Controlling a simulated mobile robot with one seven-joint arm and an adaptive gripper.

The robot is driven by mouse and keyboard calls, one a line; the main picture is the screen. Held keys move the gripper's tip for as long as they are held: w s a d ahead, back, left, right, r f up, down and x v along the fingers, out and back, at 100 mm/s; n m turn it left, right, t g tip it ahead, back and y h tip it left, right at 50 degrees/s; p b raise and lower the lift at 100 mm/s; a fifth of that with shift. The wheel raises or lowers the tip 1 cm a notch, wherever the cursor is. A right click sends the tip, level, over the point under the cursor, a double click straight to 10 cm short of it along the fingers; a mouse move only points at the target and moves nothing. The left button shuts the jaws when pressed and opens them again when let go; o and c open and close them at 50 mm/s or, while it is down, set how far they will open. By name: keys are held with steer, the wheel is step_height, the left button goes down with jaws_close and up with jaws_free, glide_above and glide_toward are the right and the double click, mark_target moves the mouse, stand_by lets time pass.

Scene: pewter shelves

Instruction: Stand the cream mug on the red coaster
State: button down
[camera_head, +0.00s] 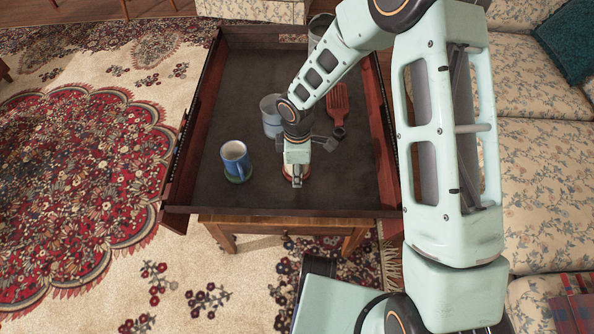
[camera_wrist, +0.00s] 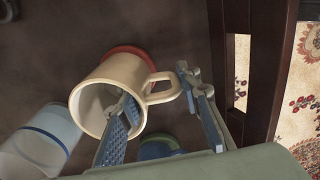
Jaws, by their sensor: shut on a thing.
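The cream mug (camera_wrist: 112,73) shows in the wrist view with its mouth toward the camera and its handle to the right. My gripper (camera_wrist: 156,90) is shut on the mug, with one finger inside the mouth and the other outside, past the handle. The red coaster (camera_wrist: 128,51) peeks out from behind the mug, partly hidden by it. I cannot tell whether mug and coaster touch. In the head view my gripper (camera_head: 297,178) points down over the red coaster (camera_head: 287,172), near the tray's front wall; the mug is mostly hidden there.
A blue mug (camera_head: 235,157) stands on a green coaster (camera_head: 239,179) to the left. A grey cup (camera_head: 269,117) and a red slotted spatula (camera_head: 338,105) are farther back.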

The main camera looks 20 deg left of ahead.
steer(key=shift+f, duration=0.25)
steer(key=c, duration=1.3)
jaws_free()
